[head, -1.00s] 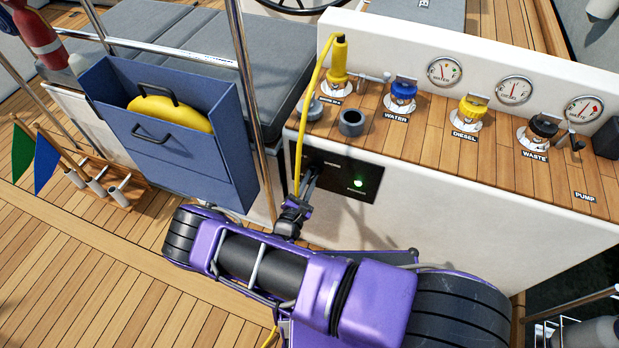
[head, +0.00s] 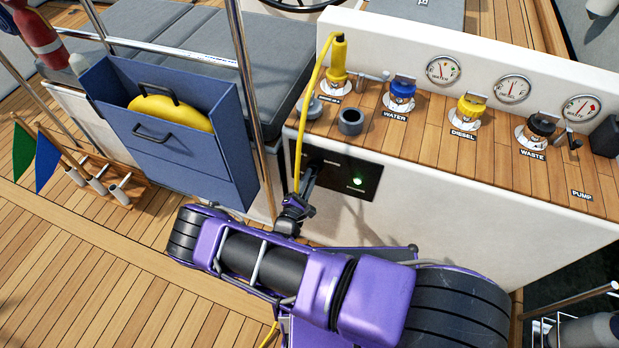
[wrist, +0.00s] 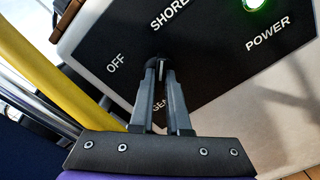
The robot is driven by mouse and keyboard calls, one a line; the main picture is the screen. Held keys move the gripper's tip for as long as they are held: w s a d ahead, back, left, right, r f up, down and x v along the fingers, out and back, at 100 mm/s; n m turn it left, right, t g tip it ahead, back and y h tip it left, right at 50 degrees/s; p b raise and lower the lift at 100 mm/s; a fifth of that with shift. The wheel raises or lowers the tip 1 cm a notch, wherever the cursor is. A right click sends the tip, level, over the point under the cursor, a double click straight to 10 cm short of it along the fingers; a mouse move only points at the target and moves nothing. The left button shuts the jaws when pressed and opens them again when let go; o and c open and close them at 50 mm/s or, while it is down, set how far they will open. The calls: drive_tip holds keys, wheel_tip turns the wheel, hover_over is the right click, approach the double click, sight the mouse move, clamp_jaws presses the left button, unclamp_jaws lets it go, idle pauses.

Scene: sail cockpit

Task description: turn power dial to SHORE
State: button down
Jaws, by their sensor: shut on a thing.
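The black power panel (head: 340,172) is set in the white cockpit side, with a lit green lamp (head: 358,181) at its right. In the wrist view the panel (wrist: 215,85) carries the words OFF, SHORE, GEN and POWER, and the green lamp (wrist: 254,3) is lit at the top. My gripper (wrist: 161,66) is shut on the power dial at the panel, between the OFF, SHORE and GEN labels. My gripper (head: 311,172) also reaches the panel's left part in the head view.
A yellow cable (head: 299,140) hangs down beside my gripper from a yellow plug (head: 338,62). It shows close at left in the wrist view (wrist: 50,75). A steel post (head: 250,95) and a blue locker (head: 165,135) stand left. Filler caps and gauges line the ledge above.

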drive_tip(key=c, duration=0.9)
unclamp_jaws()
drive_tip(key=v, duration=1.7)
drive_tip(key=shift+s+a, duration=0.1)
drive_tip(key=shift+s, duration=0.15)
